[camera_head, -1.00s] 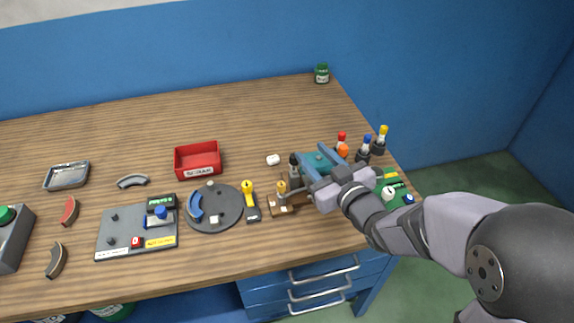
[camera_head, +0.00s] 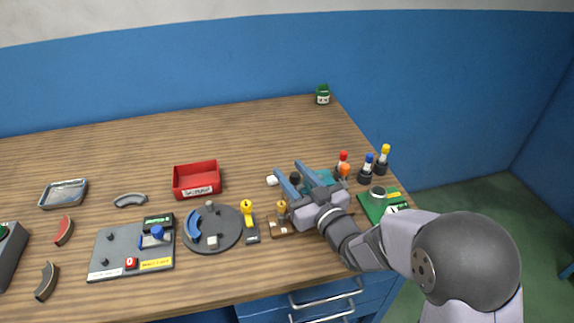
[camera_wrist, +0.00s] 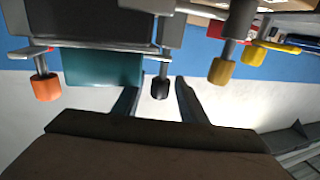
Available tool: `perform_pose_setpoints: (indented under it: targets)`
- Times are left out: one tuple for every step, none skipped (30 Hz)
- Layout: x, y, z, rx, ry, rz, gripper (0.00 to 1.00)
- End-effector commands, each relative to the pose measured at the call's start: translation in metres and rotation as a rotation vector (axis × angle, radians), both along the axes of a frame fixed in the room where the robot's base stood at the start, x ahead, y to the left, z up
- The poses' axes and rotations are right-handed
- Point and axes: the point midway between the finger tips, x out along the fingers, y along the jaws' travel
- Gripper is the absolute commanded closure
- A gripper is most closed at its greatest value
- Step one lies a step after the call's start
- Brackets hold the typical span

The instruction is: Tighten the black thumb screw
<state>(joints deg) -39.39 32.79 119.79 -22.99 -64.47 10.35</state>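The black thumb screw (camera_head: 295,178) has a dark knob and stands on the fixture with the teal block (camera_head: 320,179) at the right of the bench. It also shows in the wrist view as a black knob (camera_wrist: 160,88) on a grey shaft. My gripper (camera_head: 287,168) is open, with its two blue fingers pointing toward the back left. In both views the knob appears between the fingers, with a gap on each side. I cannot tell whether the knob is deep enough to lie fully between the fingertips. My gripper hides part of the fixture.
An orange knob (camera_head: 344,170) and a yellow knob (camera_head: 281,206) flank the screw. A turntable (camera_head: 224,231) and a red bin (camera_head: 196,181) are left.

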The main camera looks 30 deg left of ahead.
Motion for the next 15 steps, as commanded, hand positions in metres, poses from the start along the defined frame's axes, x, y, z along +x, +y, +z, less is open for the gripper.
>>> perform_pose_setpoints:
  targets:
    - [0.003,0.006,0.001,0.000,0.000,0.001,0.62]
    - [0.004,0.008,0.001,0.000,0.001,0.000,0.62]
    - [0.006,0.012,0.001,0.000,0.001,0.000,0.62]
    - [0.007,0.014,0.001,0.000,0.001,0.001,0.62]
    - [0.009,0.016,0.001,0.000,0.000,0.001,0.62]
    - [0.010,0.018,0.001,0.000,0.000,0.000,0.62]
    - [0.011,0.019,0.000,0.000,0.001,0.000,0.62]
    - [0.011,0.020,0.000,0.000,0.001,0.000,0.62]
    - [0.012,0.021,0.000,0.000,0.001,0.000,0.62]
    - [0.013,0.022,0.000,-0.001,0.000,0.000,0.62]
    - [0.013,0.023,0.000,0.000,0.000,0.000,0.62]
    - [0.013,0.023,0.000,0.000,0.000,0.000,0.62]
    - [0.013,0.023,0.000,0.000,0.000,0.000,0.62]
    - [0.013,0.023,0.000,0.000,0.000,-0.001,0.62]
    - [0.013,0.023,0.000,0.000,0.000,-0.001,0.62]
